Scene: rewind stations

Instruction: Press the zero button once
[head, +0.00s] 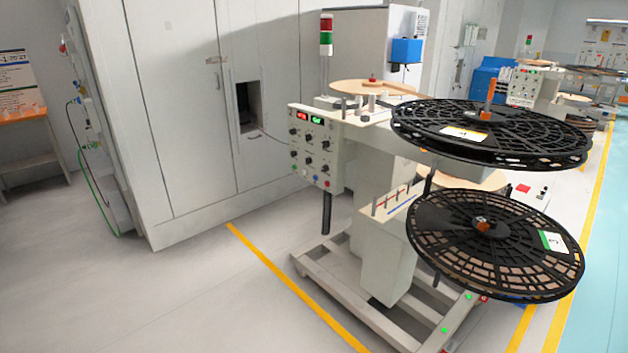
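A light grey control panel (318,141) faces left on the nearest rewind station. It carries a red display (302,117) and a green display (317,120) at the top. Several black knobs and small coloured buttons sit below them. The labels are too small to read, so I cannot tell which button is the zero button. A red square (523,188) and small dark controls show on a second, pale panel behind the reels at the right. My gripper is not in view.
Two large black reels, an upper one (560,137) and a lower one (433,262), jut out at the station's right. Its grey base frame (360,329) stands on the floor. Tall grey cabinets (170,130) stand behind. Open floor (130,300) lies at the left.

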